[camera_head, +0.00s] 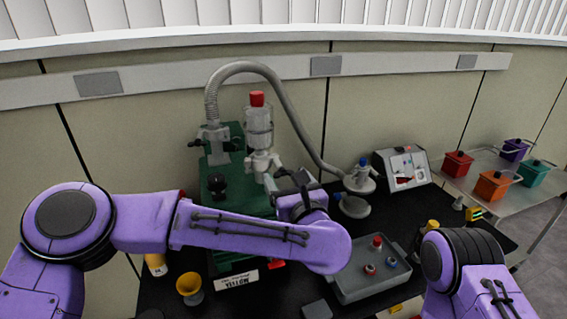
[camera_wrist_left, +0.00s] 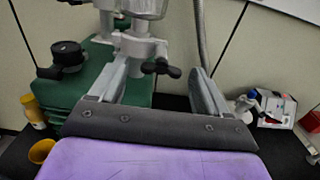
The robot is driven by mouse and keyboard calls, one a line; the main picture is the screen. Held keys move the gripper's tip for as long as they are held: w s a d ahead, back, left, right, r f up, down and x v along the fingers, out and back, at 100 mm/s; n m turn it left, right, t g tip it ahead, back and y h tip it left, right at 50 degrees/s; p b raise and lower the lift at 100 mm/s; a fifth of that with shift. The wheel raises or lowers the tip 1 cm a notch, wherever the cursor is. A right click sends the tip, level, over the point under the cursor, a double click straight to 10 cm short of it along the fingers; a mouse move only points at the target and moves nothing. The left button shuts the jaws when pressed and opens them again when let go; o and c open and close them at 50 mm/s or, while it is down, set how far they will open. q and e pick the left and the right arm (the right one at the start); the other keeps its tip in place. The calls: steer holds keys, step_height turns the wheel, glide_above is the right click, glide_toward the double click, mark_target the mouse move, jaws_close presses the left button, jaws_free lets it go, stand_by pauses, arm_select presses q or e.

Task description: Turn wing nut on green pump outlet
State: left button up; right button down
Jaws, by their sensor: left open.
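The green pump (camera_head: 232,143) stands on the black bench, with a metal outlet fitting (camera_head: 262,163) on top under a clear cylinder with a red cap. In the left wrist view a black wing nut (camera_wrist_left: 161,67) sticks out from this fitting, which also shows there (camera_wrist_left: 138,45). My left gripper (camera_head: 287,181) is at the right side of the fitting. In the left wrist view its two fingers (camera_wrist_left: 158,75) are open, one on each side of the wing nut, apparently not touching it. My right gripper is out of view; only part of my right arm shows.
A grey ribbed hose (camera_head: 265,68) arches from the pump's left flange to a metal fitting on the right. A black knob (camera_head: 217,184) stands on the pump. A yellow cup (camera_head: 189,287), a grey tray (camera_head: 372,283) and a control box (camera_head: 402,168) are on the bench.

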mark_target(283, 172)
arm_select(q)
steer(key=p+x, duration=0.1)
steer(key=x, duration=0.2)
steer(key=shift+w+f, duration=0.15)
steer(key=shift+w, duration=0.1)
steer(key=shift+s+d, duration=0.1)
steer(key=shift+s, duration=0.1)
steer(key=shift+c, duration=0.6)
steer(key=shift+w, duration=0.1)
steer(key=c, duration=0.9)
steer(key=shift+c, duration=0.2)
steer(key=shift+m+b, duration=1.1)
steer(key=shift+m, duration=0.4)
steer(key=shift+m+b, duration=0.55)
steer(key=shift+m, duration=1.35)
